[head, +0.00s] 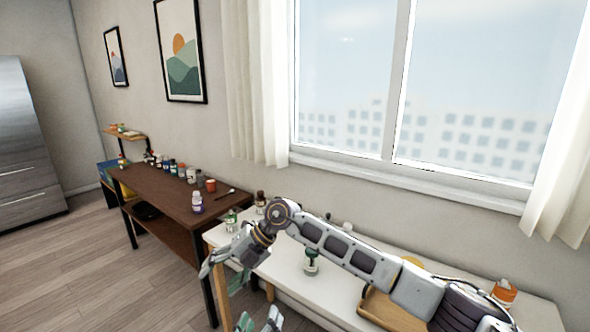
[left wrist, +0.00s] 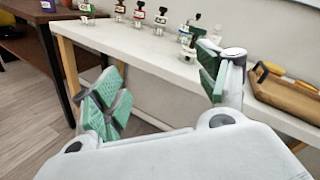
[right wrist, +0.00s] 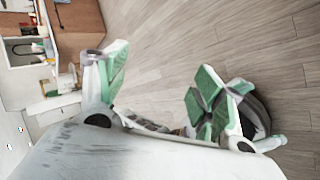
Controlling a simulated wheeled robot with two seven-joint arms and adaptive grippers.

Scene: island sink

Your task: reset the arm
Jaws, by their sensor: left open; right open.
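My right arm (head: 345,250) reaches across the head view from the lower right, above the white table. Its gripper (head: 222,275) is open and points down and left at the table's left end. My left gripper (head: 259,321) shows only its fingertips at the bottom edge of the head view. In the left wrist view, the left gripper (left wrist: 160,80) is open and empty, its green pads spread in front of the white table. In the right wrist view, the right gripper (right wrist: 155,88) is open and empty over the wooden floor.
The white table (left wrist: 150,48) holds several small bottles and a wooden tray (left wrist: 285,92). A brown desk (head: 170,193) with bottles and jars stands at the left. A window (head: 450,90) is behind. Open floor (head: 75,265) lies at the left.

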